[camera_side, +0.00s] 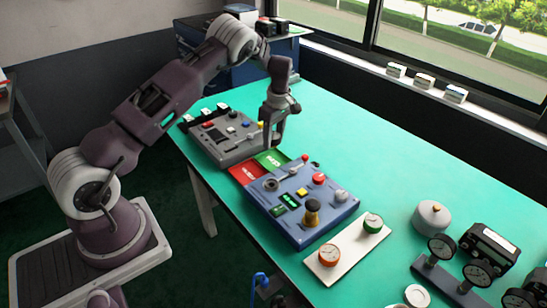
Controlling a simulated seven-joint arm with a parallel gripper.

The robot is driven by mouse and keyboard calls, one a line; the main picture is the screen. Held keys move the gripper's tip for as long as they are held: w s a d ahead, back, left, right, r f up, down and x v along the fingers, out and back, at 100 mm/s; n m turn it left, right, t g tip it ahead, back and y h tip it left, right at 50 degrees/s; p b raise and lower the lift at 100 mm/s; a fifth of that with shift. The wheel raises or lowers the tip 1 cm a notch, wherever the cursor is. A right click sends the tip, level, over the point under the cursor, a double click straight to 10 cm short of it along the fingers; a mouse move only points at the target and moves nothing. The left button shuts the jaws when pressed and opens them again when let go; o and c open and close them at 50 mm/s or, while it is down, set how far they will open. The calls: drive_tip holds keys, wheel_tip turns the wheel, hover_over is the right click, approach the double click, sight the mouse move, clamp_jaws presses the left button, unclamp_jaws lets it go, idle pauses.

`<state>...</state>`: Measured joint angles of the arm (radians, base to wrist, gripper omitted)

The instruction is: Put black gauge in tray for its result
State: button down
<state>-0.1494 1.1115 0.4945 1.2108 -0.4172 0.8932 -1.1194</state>
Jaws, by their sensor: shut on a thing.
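My gripper (271,142) points down at the back edge of the green tray (273,158), near the right end of the grey panel (222,138). It is shut on a small dark thing, apparently the black gauge, mostly hidden by the fingers. I cannot tell if it touches the tray. The red tray (248,171) lies left of the green one and looks empty.
The blue panel (300,205) with knobs, buttons and a lever stands just in front of the trays. Dark gauges on a stand (440,272), a grey round canister (431,217) and black boxes (488,246) crowd the right. The table behind the trays (350,145) is clear.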

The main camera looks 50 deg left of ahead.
sight(273, 160)
wheel_tip(273, 160, down, 6)
drive_tip(key=shift+f, duration=0.1)
drive_tip(key=shift+f, duration=0.1)
drive_tip(key=c, duration=1)
unclamp_jaws()
drive_tip(key=shift+c, duration=0.2)
